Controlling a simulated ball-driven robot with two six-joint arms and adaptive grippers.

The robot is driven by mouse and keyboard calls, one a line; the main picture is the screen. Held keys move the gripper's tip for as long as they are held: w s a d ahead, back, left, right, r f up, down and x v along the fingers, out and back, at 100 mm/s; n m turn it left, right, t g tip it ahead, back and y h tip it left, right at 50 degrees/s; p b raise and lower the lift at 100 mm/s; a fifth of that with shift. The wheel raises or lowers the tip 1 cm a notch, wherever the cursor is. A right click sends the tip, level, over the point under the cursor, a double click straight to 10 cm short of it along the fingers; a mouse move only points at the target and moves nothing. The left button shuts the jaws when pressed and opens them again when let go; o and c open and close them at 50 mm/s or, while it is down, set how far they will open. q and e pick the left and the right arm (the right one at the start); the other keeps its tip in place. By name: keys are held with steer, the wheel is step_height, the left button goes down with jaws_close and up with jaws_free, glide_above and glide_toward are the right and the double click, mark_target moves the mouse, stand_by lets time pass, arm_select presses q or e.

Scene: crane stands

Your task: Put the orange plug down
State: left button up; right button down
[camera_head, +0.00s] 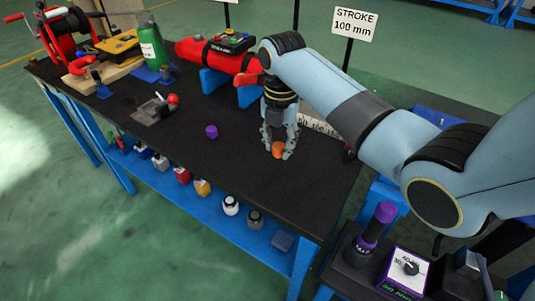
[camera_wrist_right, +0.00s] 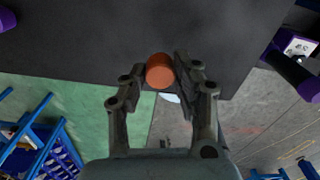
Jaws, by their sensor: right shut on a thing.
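The orange plug (camera_head: 277,149) is a short cylinder, held between the fingers of my right gripper (camera_head: 278,153) over the black tabletop (camera_head: 165,150). In the right wrist view the plug (camera_wrist_right: 160,71) shows end-on between the two fingertips of my right gripper (camera_wrist_right: 160,75). The gripper is shut on it and points down. I cannot tell whether the plug touches the tabletop. My left gripper is in neither view.
A purple plug (camera_head: 211,131) stands on the table left of my gripper. Further back are a small lever block (camera_head: 155,108), a green bottle (camera_head: 152,45) and a red cylinder on blue supports (camera_head: 205,55). Several coloured items sit on the blue lower shelf (camera_head: 213,203).

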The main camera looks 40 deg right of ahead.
steer(key=w, duration=0.1)
steer(key=w+f, duration=0.1)
steer(key=shift+w+f, duration=0.3)
steer(key=shift+w, duration=0.05)
steer(key=shift+w+f, duration=0.15)
steer(key=shift+w, duration=0.05)
step_height(320, 180, down, 3)
steer(key=shift+f+b, duration=0.15)
steer(key=shift+b, duration=0.2)
steer(key=shift+f, duration=0.35)
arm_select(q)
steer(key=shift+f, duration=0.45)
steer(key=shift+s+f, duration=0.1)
arm_select(e)
steer(key=shift+f, duration=0.1)
steer(key=c, duration=1)
jaws_free()
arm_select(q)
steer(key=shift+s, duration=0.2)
